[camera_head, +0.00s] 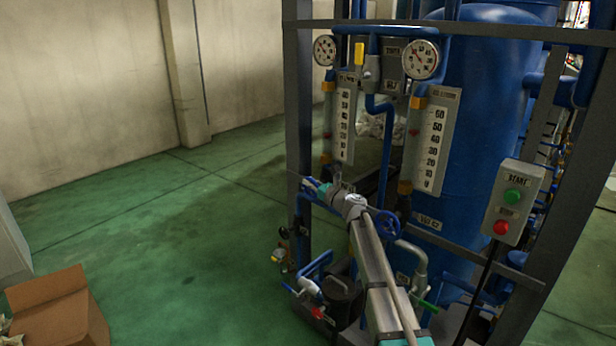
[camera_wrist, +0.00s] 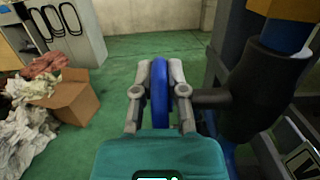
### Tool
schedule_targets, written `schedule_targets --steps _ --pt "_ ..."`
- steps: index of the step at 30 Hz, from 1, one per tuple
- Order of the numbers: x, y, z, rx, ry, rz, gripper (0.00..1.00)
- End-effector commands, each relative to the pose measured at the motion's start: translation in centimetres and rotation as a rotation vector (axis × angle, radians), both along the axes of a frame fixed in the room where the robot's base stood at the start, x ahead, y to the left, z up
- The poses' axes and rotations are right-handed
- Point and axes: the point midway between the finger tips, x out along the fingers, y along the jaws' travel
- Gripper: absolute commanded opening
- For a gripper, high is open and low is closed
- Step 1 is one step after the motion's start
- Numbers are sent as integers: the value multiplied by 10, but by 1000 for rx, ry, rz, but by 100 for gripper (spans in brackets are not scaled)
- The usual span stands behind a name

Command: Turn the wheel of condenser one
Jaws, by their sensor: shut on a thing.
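A blue hand wheel (camera_wrist: 160,95) stands edge-on between the two fingers of my gripper (camera_wrist: 160,78) in the wrist view. The fingers are shut on its rim from both sides. A dark stem runs from the wheel to a thick dark valve body (camera_wrist: 258,92) on the right. In the head view my gripper (camera_head: 318,188) is at the left post of the frame, below the left level gauge; the held wheel is mostly hidden there. Another blue hand wheel (camera_head: 388,225) sits to the right, beside my arm. I see no label naming condenser one.
A large blue tank (camera_head: 478,110) stands behind the grey frame (camera_head: 300,100). Gauges and a start box (camera_head: 513,203) are on the rig. Pipes and a red-handled valve (camera_head: 317,312) lie below. A cardboard box (camera_head: 58,308) stands left. The green floor between is clear.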

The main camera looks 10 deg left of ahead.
Motion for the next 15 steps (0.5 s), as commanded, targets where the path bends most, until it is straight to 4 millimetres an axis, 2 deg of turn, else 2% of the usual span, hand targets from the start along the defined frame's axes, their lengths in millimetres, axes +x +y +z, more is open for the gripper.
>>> schedule_targets --steps 1,15 --pt "0 -2 7 -26 18 -4 0" --pt "6 3 5 -265 206 -6 0"
